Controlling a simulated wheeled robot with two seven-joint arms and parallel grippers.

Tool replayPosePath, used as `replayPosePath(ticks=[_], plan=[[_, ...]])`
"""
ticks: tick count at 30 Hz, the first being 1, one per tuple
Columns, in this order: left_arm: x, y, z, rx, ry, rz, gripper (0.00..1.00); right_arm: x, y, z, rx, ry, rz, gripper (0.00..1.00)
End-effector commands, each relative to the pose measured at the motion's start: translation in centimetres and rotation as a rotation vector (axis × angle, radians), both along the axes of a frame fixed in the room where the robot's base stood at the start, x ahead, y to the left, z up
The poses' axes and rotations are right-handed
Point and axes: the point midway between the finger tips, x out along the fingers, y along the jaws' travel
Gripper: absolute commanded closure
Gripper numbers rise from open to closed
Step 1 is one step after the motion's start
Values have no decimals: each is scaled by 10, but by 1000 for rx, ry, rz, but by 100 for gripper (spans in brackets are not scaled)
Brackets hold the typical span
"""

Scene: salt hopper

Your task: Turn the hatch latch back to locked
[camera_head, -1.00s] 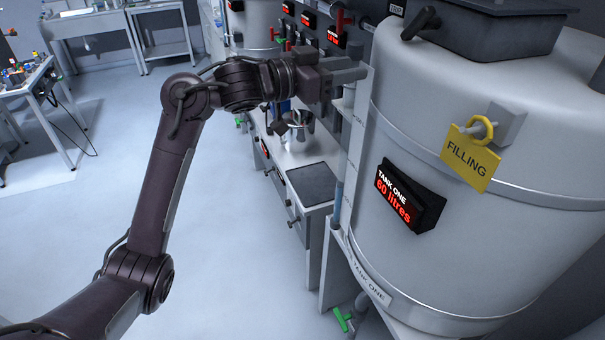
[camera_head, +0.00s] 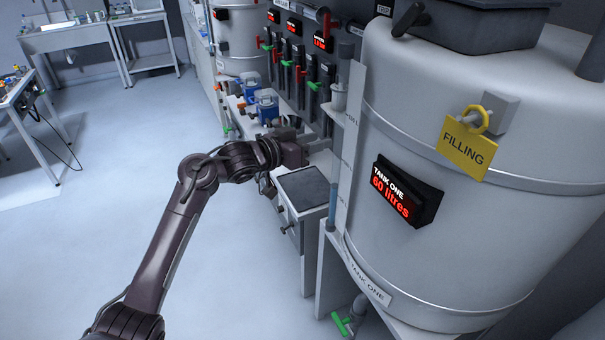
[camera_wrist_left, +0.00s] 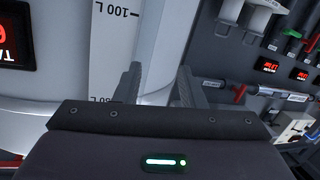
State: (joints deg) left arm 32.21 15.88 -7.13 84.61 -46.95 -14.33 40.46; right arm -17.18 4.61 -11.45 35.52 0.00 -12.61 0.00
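The dark hatch (camera_head: 475,25) sits on top of the large pale tank one (camera_head: 390,110). A short black lever (camera_head: 408,20), which looks like the hatch latch, stands at its left front corner and slants up to the right. I cannot tell whether it is locked. My left gripper (camera_head: 326,146) is well below and left of the lever, beside the tank and near the bench. In the left wrist view its two fingers (camera_wrist_left: 159,85) are apart with nothing between them, facing the tank's litre scale (camera_wrist_left: 112,50). My right gripper is not in view.
A yellow FILLING tag (camera_head: 466,148) hangs on the tank's front, beside the red TANK ONE 60 litres display (camera_head: 408,192). Behind my left gripper are bench fittings (camera_head: 262,103) and a wall panel with valves (camera_head: 300,60). Open floor (camera_head: 110,180) lies to the left.

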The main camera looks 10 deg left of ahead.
Motion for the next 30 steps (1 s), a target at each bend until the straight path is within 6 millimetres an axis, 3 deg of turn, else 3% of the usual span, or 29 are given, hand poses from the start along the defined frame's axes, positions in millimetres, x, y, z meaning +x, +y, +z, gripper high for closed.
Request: replayPosePath(ticks=[6, 12, 18, 27, 30], plan=[[3, 5, -44, 0, 51, 31, 64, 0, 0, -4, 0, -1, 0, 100], [3, 9, -74, 4, 83, 54, 64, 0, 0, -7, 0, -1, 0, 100], [3, 11, -87, 5, 98, 66, 64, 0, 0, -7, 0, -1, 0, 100], [3, 12, -89, 7, 100, 67, 64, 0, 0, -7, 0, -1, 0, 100], [3, 12, -97, 8, 109, 71, 64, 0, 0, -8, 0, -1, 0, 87]])
